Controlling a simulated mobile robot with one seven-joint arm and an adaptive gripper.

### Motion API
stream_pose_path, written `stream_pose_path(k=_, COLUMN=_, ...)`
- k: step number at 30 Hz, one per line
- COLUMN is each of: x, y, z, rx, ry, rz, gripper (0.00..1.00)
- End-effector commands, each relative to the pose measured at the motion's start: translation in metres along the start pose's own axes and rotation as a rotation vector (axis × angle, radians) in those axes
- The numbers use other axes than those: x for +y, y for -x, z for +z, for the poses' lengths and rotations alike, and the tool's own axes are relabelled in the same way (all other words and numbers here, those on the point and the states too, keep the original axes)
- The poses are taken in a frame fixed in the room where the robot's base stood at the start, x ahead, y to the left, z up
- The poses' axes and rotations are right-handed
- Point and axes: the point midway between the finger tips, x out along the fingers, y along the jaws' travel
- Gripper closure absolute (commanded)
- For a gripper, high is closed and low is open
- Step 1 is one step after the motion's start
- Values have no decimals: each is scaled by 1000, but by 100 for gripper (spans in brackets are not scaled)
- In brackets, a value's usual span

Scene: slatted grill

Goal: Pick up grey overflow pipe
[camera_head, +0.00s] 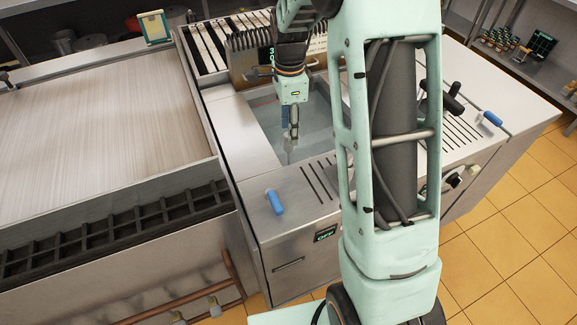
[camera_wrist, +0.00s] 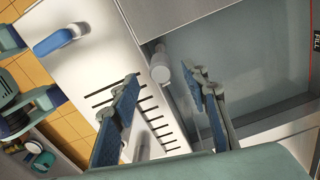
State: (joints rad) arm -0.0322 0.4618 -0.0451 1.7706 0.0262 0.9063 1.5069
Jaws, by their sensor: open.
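The grey overflow pipe (camera_wrist: 160,69) shows in the wrist view as a short pale cylinder with a rounded end, at the near edge of the sunken basin (camera_wrist: 250,82). My gripper (camera_wrist: 163,84) is open, its two blue-padded fingers spread on either side of the pipe in the picture. I see no contact, and the depth between fingertips and pipe is hard to judge. In the head view my gripper (camera_head: 290,137) points down over the near edge of the basin (camera_head: 262,117). The pipe is too small there to make out clearly.
A blue handle (camera_head: 275,201) stands on the metal counter, left of a row of slots (camera_head: 322,180). Another blue handle (camera_head: 493,118) and a black handle (camera_head: 455,98) are at the right. A broad griddle (camera_head: 90,105) lies left. My arm hides part of the basin.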

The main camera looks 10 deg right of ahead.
Motion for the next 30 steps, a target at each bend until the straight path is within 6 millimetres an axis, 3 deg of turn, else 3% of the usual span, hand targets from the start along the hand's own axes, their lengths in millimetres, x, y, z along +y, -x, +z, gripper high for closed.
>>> stream_pose_path(k=7, x=0, y=-35, z=0, rx=0, ry=0, rz=3, gripper=58)
stream_pose_path(k=16, x=-1, y=-41, z=0, rx=1, ry=1, rz=0, gripper=58)
stream_pose_path(k=27, x=-1, y=-40, z=0, rx=1, ry=1, rz=0, gripper=99)
stream_pose_path(k=30, x=-1, y=-40, z=0, rx=1, ry=1, rz=0, gripper=100)
